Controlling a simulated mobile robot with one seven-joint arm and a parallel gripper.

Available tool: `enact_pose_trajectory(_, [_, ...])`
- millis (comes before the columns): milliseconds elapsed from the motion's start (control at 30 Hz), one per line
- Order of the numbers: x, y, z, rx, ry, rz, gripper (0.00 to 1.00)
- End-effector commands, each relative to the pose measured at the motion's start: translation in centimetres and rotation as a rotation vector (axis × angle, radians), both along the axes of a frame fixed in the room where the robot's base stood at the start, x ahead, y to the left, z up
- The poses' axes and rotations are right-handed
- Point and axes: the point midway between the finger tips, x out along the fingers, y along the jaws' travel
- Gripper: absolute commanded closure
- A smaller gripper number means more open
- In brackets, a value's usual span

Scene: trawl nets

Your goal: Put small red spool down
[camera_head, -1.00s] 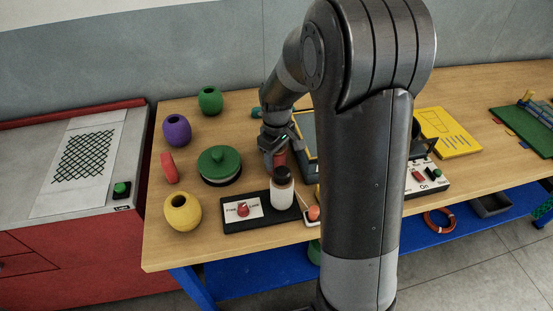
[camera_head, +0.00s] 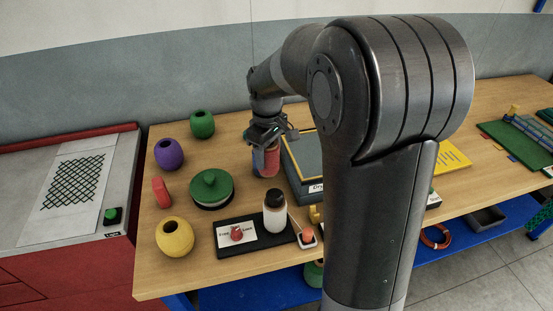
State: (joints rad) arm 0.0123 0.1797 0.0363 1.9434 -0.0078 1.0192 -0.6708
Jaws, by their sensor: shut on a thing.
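My gripper (camera_head: 265,150) points down over the wooden table, left of the grey-blue tray. It is shut on the small red spool (camera_head: 271,160), which shows as a red cylinder between the fingers. The fingers partly cover the spool. I cannot tell whether its underside touches the table.
A green-lidded round tin (camera_head: 211,187) stands left of the spool, and a white bottle with a dark cap (camera_head: 275,212) stands in front on a black board (camera_head: 228,248). A grey-blue tray (camera_head: 307,165) is close on the right. Yellow (camera_head: 175,238), purple (camera_head: 169,154) and green (camera_head: 202,124) floats stand left.

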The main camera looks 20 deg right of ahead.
Motion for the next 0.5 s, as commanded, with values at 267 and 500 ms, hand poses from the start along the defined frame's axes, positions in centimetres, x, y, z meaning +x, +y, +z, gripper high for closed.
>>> enact_pose_trajectory(267, [0.4, -0.1, 6.0, 0.0, -0.003, 0.0, 0.72])
enact_pose_trajectory(500, [5.2, -1.6, 6.9, -0.002, -0.001, 0.006, 0.72])
